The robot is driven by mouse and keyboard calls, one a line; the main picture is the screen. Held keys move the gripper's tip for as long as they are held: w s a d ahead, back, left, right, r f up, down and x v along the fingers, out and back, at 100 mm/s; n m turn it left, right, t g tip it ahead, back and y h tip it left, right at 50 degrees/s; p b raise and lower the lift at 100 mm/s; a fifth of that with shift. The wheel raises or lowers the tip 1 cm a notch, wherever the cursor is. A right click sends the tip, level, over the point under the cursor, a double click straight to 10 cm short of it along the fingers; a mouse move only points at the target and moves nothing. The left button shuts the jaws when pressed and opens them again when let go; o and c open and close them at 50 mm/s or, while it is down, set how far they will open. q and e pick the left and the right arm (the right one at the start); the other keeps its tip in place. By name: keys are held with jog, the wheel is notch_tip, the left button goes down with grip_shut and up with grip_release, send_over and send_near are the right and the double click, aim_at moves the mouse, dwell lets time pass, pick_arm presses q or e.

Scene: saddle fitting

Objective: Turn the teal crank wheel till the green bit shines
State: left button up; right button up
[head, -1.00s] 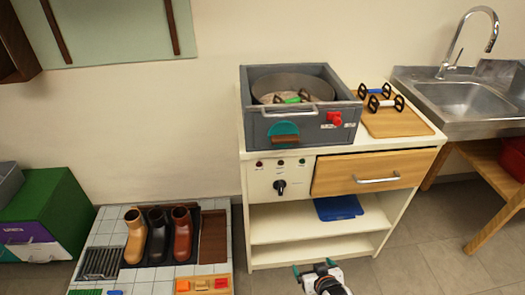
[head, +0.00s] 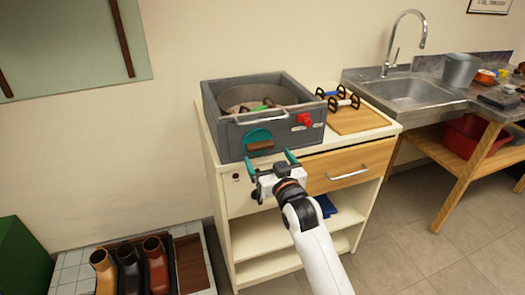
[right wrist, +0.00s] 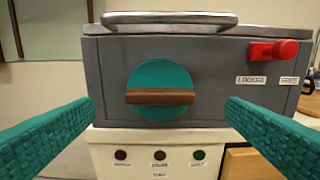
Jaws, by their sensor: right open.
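The teal crank wheel (head: 258,139) is on the front of a grey box (head: 228,142) on the white cabinet. It shows face-on in the right wrist view (right wrist: 160,82), with a brown bar handle (right wrist: 160,97) lying level across it. My right gripper (head: 270,160) is open and empty, in front of and just below the wheel; its teal fingers stand wide to either side, apart from the handle. Below the wheel a row of three lamps shows: dark red (right wrist: 121,155), brownish (right wrist: 160,155) and green (right wrist: 199,155). The green one looks dull. My left gripper is out of view.
A red knob (right wrist: 273,50) sits right of the wheel above two small labels. A metal bar (right wrist: 170,19) runs along the box's top front. A wooden drawer (head: 345,168) is below right. Boots (head: 130,265) stand at lower left.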

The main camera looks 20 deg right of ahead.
aim_at(262, 148)
jog(key=w, duration=0.5)
jog(key=shift+a, duration=0.1)
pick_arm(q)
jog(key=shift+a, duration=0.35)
